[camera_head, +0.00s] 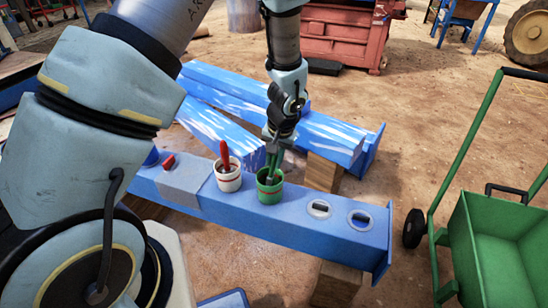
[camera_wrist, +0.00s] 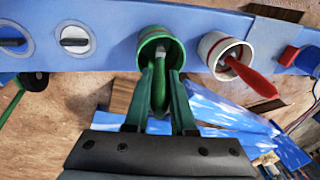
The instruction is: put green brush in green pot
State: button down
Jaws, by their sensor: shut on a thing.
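The green pot (camera_head: 270,192) stands on the blue beam, and it also shows in the wrist view (camera_wrist: 147,37). My gripper (camera_head: 272,150) is directly above the pot, pointing down. Its green fingers (camera_wrist: 158,97) are shut on the green brush (camera_wrist: 158,85). The brush's green handle is between the fingers and its lower end reaches into the mouth of the pot. Whether the brush touches the pot's bottom is hidden.
A white pot with red bands (camera_head: 228,181) holding a red brush (camera_head: 225,155) stands close left of the green pot. Two round fittings (camera_head: 318,208) are set in the blue beam (camera_head: 340,235) to the right. A green cart (camera_head: 490,235) stands at the right.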

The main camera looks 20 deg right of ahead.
jog(key=shift+f+b, duration=0.3)
jog(key=shift+f, duration=0.45)
jog(key=c, duration=0.7)
grip_release()
jog(key=shift+s, duration=0.1)
jog(key=shift+s+d+b, duration=0.3)
jog(key=shift+s, duration=0.55)
